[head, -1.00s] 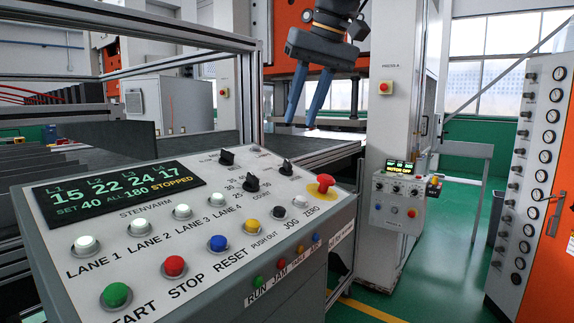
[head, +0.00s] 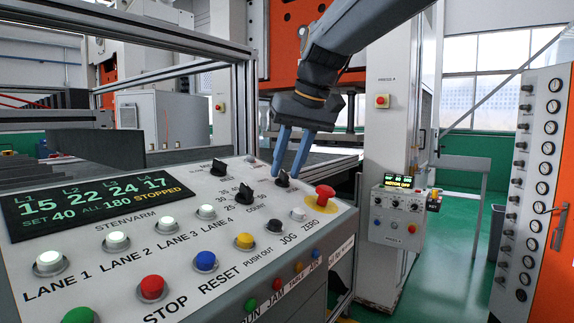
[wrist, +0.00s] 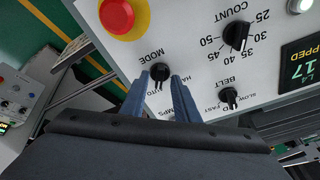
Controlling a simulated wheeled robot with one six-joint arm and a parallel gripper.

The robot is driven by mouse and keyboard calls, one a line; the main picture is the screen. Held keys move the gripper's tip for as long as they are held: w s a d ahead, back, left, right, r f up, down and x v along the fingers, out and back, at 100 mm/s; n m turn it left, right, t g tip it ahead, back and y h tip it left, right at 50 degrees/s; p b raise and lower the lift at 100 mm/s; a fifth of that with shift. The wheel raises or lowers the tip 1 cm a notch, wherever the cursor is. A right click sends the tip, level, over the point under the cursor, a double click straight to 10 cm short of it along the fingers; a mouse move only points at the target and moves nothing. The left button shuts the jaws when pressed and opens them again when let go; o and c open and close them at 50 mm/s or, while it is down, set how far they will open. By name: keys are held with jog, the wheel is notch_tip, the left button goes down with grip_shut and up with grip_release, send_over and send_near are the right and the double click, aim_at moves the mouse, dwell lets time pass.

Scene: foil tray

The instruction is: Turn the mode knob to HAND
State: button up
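The mode knob (head: 283,180) is a small black pointer knob near the far right corner of the sloped grey control panel (head: 330,217). It also shows in the wrist view (wrist: 159,71), under the upside-down word MODE. The HAND and AUTO labels beside it are partly covered by the fingers. My gripper (head: 285,173) is open, its blue-grey fingers pointing down at the knob. In the wrist view my gripper (wrist: 161,78) has one finger on each side of the knob, with gaps visible. Whether the fingertips touch the panel is unclear, and the knob's exact pointing is hard to read.
A red mushroom button (head: 324,193) on a yellow plate stands close to the right of the knob. The count knob (head: 243,192) and belt knob (head: 219,167) are to the left. Lit lane buttons and coloured push buttons fill the nearer panel.

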jog(key=shift+f, duration=0.3)
grip_shut()
jog(key=shift+n, duration=0.3)
jog(key=n+b, duration=0.1)
jog(key=n, duration=0.2)
jog(key=shift+w+y, duration=0.15)
jog(key=shift+y, duration=0.15)
jog(key=n, duration=0.4)
jog(key=shift+g+b, duration=0.3)
jog(key=shift+b, duration=0.05)
jog(key=n, duration=0.3)
jog(key=n+b, duration=0.1)
jog(key=n, duration=0.2)
jog(key=shift+n+g+y, duration=0.3)
jog(key=shift+g+y, duration=0.1)
